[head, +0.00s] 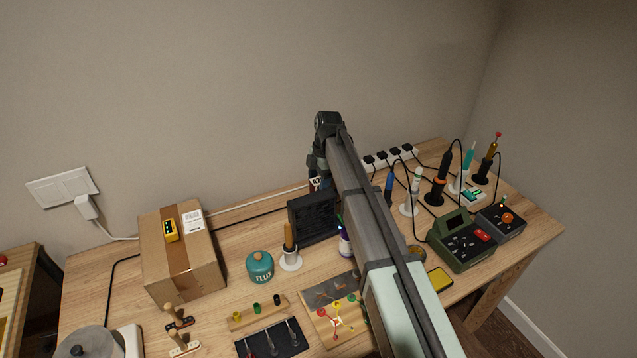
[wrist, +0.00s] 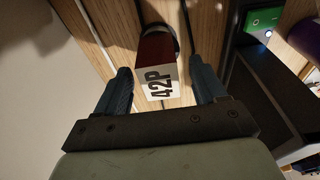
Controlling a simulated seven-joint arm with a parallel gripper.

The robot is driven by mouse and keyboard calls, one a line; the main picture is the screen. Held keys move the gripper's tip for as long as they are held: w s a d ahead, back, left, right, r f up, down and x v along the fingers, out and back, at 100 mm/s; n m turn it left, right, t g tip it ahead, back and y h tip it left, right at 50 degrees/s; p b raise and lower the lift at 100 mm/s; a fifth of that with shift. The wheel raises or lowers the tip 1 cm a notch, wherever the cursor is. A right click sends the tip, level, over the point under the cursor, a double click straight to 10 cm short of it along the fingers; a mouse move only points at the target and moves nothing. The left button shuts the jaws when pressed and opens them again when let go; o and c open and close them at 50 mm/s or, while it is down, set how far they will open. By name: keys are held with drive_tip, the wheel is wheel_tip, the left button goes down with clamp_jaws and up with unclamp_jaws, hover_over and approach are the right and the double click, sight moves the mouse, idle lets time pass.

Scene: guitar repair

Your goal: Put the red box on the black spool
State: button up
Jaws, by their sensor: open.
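In the wrist view a dark red box (wrist: 153,48) with a white face marked "42P" lies between the two fingers of my gripper (wrist: 160,66). The fingers are open, with a gap visible on each side of the box. A dark round thing with a pale rim (wrist: 177,42) shows just behind the box; I cannot tell whether it is the black spool or whether the box touches it. In the head view my arm hides most of this place, and my gripper (head: 316,182) is only partly visible behind the black fan unit.
The black fan unit (head: 313,217) stands close to my gripper; its dark side (wrist: 265,72) is at the right in the wrist view. A cardboard box (head: 180,255), a teal flux can (head: 260,267) and a green device (head: 461,240) stand on the wooden table (head: 235,235).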

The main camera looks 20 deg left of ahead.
wheel_tip(320, 180, up, 12)
drive_tip(key=w+d, duration=0.1)
drive_tip(key=shift+w+d+f, duration=0.15)
drive_tip(key=shift+d, duration=0.1)
idle(0.4)
